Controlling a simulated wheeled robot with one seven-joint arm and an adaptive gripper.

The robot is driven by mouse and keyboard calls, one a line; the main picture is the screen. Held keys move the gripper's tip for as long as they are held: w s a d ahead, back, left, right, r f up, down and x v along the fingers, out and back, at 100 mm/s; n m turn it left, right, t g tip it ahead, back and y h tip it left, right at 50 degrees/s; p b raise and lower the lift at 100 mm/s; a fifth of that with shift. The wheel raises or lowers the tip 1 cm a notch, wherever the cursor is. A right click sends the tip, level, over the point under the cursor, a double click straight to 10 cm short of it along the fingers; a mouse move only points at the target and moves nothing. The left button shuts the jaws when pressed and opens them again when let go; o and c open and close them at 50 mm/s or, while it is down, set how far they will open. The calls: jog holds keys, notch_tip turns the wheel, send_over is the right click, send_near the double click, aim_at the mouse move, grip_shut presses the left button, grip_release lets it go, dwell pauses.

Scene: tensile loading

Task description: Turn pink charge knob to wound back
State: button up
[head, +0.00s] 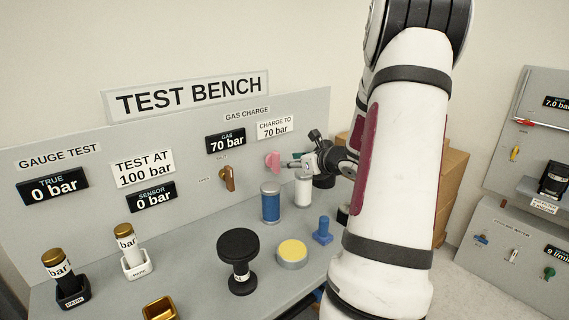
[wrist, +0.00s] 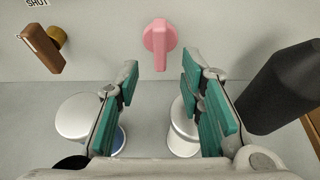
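The pink charge knob (head: 273,161) is on the grey back panel, below the gas charge display. In the wrist view the pink knob (wrist: 160,45) shows a round base with a flat grip bar standing upright, its lower end pointing down. My gripper (wrist: 158,85) is open, its teal-padded fingers spread to either side below the knob in the picture. Nothing is between the fingers, and they look apart from the knob. In the head view my gripper (head: 292,163) is just right of the knob, partly hidden by my arm.
A brown lever (head: 227,178) is left of the knob. A blue cylinder (head: 270,203) and a white cylinder (head: 303,189) stand below the knob on the bench. A dark cylinder (wrist: 284,87) is close to the right finger. A black knobbed piece (head: 238,258) and a yellow-topped disc (head: 292,253) stand nearer.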

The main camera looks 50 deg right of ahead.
jog(key=v, duration=0.5)
jog(key=shift+s+a, duration=0.1)
jog(key=shift+s, duration=0.05)
dwell(0.3)
jog(key=w+a+r+n+g+y, duration=0.1)
jog(key=w+a+r+n+y, duration=0.2)
jog(key=a, duration=0.5)
jog(key=w+a+r+n+y, duration=0.1)
jog(key=w+a+n+y, duration=0.1)
jog(key=a+n, duration=0.4)
jog(key=s+a+r+n+g+y, duration=0.1)
jog(key=a+n+g, duration=0.1)
jog(key=a+n, duration=0.5)
jog(key=s+a+r+n+g+y, duration=0.1)
jog(key=a+r+n+g+y, duration=0.1)
jog(key=a, duration=0.9)
jog(key=s+a+n+g+p, duration=0.1)
jog(key=s+a+n+g, duration=0.2)
jog(key=s+a+n, duration=0.6)
jog(key=s+a+r+n+h, duration=0.1)
jog(key=s+n+h, duration=0.4)
jog(key=s+n, duration=0.5)
jog(key=shift+s+a+r+n+g+p, duration=0.2)
jog(key=shift+a+n+g+p, duration=0.35)
jog(key=shift+n, duration=0.35)
